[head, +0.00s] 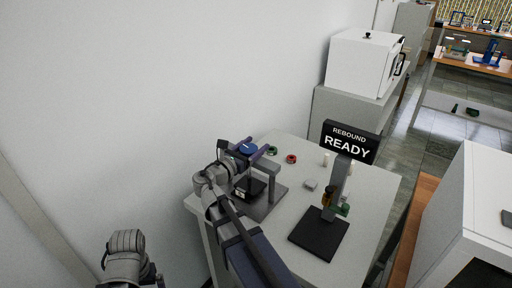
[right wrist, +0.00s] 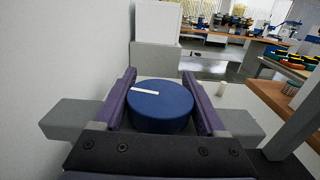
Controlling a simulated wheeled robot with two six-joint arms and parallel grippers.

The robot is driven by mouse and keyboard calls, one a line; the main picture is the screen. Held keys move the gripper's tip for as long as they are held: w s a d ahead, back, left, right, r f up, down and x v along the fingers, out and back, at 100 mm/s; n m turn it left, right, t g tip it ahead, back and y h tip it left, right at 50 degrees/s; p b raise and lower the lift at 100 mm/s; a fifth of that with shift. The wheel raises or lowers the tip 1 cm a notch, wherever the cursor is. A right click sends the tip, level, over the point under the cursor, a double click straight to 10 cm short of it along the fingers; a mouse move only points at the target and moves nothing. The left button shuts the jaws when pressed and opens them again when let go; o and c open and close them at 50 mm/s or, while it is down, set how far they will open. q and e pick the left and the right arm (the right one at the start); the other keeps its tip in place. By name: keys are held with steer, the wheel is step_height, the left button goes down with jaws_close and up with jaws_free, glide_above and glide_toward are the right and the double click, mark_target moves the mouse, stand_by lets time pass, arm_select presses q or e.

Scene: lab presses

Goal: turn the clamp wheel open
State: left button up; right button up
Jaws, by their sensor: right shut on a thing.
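The clamp wheel is a blue round knob (head: 248,148) on top of a grey press frame (head: 270,205) at the left of the small table. In the right wrist view the wheel (right wrist: 160,106) fills the space between the fingers, and a white mark on its top points left and slightly up. My right gripper (head: 252,149) is shut on the wheel, with one purple finger on each side; it also shows in the right wrist view (right wrist: 160,102). The wheel's underside and spindle are hidden. My left gripper is out of view; only part of my left arm shows at lower left.
A second press with a black base (head: 319,234) stands at the table's right. A black "REBOUND READY" sign (head: 350,141) stands behind. A red ring (head: 291,159), a green ring (head: 272,151) and a small grey block (head: 311,184) lie on the table. A white wall runs along the left.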

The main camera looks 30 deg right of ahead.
steer(key=n+t+y, duration=0.2)
steer(key=t, duration=0.1)
steer(key=n+t, duration=0.1)
steer(key=shift+w+a+n+t+y, duration=0.25)
steer(key=shift+n+t+y, duration=0.05)
steer(key=shift+t+y, duration=0.1)
steer(key=shift+w+a+n+t+y, duration=0.15)
steer(key=shift+w+n+t+y, duration=0.15)
steer(key=shift+n+t+y, duration=0.45)
steer(key=shift+w+t+y, duration=0.1)
steer(key=shift+t+y, duration=0.15)
steer(key=o, duration=1.3)
steer(key=shift+a, duration=0.1)
